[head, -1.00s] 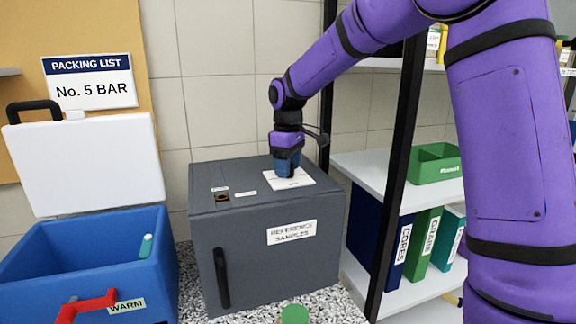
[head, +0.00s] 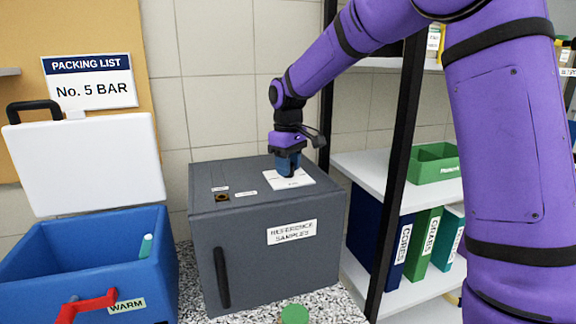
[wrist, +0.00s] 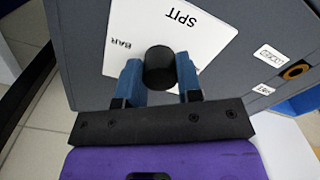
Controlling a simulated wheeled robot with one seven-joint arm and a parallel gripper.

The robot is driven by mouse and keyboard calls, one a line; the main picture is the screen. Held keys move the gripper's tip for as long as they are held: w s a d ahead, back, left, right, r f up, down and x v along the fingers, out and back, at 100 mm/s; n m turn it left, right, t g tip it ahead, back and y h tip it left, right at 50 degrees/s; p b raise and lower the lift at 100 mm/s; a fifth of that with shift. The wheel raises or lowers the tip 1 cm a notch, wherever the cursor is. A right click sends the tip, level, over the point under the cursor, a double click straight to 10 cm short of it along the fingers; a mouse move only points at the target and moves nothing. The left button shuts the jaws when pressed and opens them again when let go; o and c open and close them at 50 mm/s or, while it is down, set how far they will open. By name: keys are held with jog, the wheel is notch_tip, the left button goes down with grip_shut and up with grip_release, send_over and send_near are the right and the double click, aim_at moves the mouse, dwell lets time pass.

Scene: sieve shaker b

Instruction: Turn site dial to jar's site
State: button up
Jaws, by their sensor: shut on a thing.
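The site dial is a black round knob (wrist: 160,66) on a white plate (wrist: 112,45) on top of the grey reference samples cabinet (head: 270,280). A green round lid (head: 294,314), possibly the jar's, shows at the bottom edge. A sign (head: 90,82) reads PACKING LIST, No. 5 BAR.
An open blue cooler (head: 90,255) marked WARM stands left, with a small teal-topped item inside. A shelf (head: 375,180) with binders and a green tray (head: 433,165) stands right. A small brass-coloured round fitting (wrist: 295,71) sits on the cabinet top beside little labels.

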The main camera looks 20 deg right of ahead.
jog(key=m, duration=1.1)
jog(key=shift+m, duration=2.2)
jog(key=o, duration=0.9)
jog(key=shift+o, duration=0.2)
